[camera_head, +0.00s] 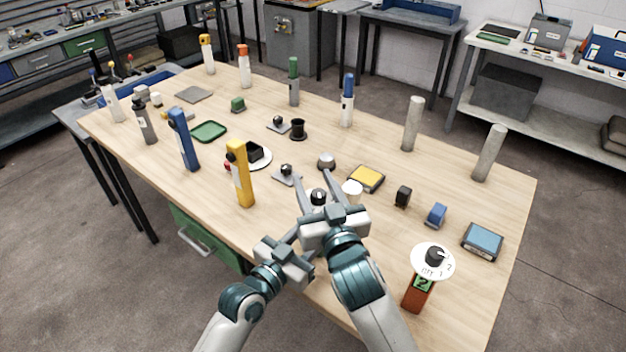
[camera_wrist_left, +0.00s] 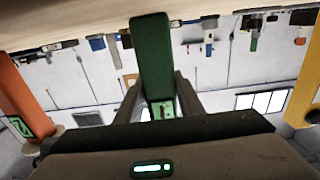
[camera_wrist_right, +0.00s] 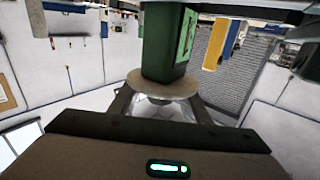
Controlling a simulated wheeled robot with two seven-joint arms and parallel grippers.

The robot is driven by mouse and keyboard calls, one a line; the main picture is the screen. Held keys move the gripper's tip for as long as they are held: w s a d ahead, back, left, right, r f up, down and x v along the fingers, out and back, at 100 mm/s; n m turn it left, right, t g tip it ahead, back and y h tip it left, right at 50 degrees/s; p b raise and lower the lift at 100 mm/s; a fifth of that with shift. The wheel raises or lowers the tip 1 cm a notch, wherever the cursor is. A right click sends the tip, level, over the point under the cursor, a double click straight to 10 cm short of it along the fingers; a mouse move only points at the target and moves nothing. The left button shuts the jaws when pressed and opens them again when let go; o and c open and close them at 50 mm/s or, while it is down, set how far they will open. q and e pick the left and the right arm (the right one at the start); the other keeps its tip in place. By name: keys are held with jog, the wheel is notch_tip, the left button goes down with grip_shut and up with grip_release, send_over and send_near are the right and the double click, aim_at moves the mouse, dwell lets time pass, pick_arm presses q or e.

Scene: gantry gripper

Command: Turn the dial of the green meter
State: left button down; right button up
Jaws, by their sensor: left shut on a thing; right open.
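The green meter is a tall, narrow green block (camera_wrist_left: 152,50), filling the middle of the left wrist view. It also shows in the right wrist view (camera_wrist_right: 166,45). My left gripper (camera_head: 304,235) is shut on its body. A pale disc (camera_wrist_right: 145,80) sits at the meter's end, with the dial knob (camera_wrist_right: 165,106) on it. My right gripper (camera_head: 320,190) is open, its fingers on either side of the knob and disc; contact cannot be told. In the head view a black knob (camera_head: 318,196) shows between the right fingers, while my grippers hide the meter's body.
A yellow meter (camera_head: 241,176) stands left of my grippers and an orange meter (camera_head: 418,292) with a white dial (camera_head: 426,268) stands at the near right. A yellow box (camera_head: 367,178) and a small black block (camera_head: 403,196) lie right of my grippers. The wooden table (camera_head: 470,210) has bare room rightward.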

jog(key=shift+w+a, duration=0.2)
jog(key=shift+w, duration=0.4)
jog(key=shift+c, duration=0.6)
jog(key=c, duration=1)
jog(key=shift+o, duration=0.2)
jog(key=shift+d+m+h, duration=0.15)
jog(key=shift+m+h, duration=0.45)
jog(key=shift+h, duration=0.2)
jog(key=shift+d+t+h, duration=0.15)
jog(key=shift+t+h, duration=0.15)
jog(key=shift+h, duration=0.1)
jog(key=o, duration=1.1)
